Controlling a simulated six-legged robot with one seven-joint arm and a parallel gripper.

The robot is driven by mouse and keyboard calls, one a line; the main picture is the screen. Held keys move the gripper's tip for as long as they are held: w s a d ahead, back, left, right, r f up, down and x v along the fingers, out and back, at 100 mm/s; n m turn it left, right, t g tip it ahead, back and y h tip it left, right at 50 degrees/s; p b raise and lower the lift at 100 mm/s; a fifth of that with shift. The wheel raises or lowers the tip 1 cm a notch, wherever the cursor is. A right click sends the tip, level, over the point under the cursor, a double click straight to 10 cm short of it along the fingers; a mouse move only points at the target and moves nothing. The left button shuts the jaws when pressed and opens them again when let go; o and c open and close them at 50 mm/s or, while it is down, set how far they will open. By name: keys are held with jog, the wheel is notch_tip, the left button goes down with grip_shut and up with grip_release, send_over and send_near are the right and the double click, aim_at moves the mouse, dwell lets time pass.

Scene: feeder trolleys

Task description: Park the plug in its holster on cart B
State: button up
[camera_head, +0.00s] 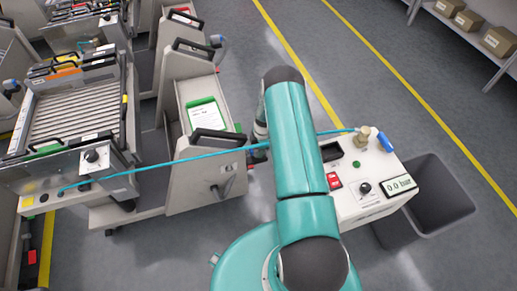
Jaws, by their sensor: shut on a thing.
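My gripper (258,153) is mostly hidden beside and under my teal arm; only a dark part shows at the arm's left edge. It is shut, apparently on the plug, which I cannot make out behind the arm. A light-blue hose (165,164) runs from the front panel of the left cart (25,200) to where my arm covers it. Blue hose shows again right of the arm, reaching a brass fitting (363,136) on a white unit (350,205). A blue part (385,142) stands beside that fitting. No holster or cart B label is readable.
The white unit has a gauge reading about 0.0 bar (399,184) and a red switch (334,182). A dark open bin (440,205) stands right of it. Grey trolleys (185,95) fill the left. Boxes (468,20) sit on a shelf at upper right. The floor at the upper middle is clear.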

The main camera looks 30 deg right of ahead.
jog(key=shift+f, duration=1.15)
dwell(0.5)
jog(key=o, duration=1.4)
jog(key=r, duration=0.4)
jog(key=d+r, duration=0.1)
jog(key=r, duration=0.8)
jog(key=shift+s+d+r, duration=0.2)
jog(key=shift+d+r, duration=0.1)
jog(key=shift+r, duration=0.1)
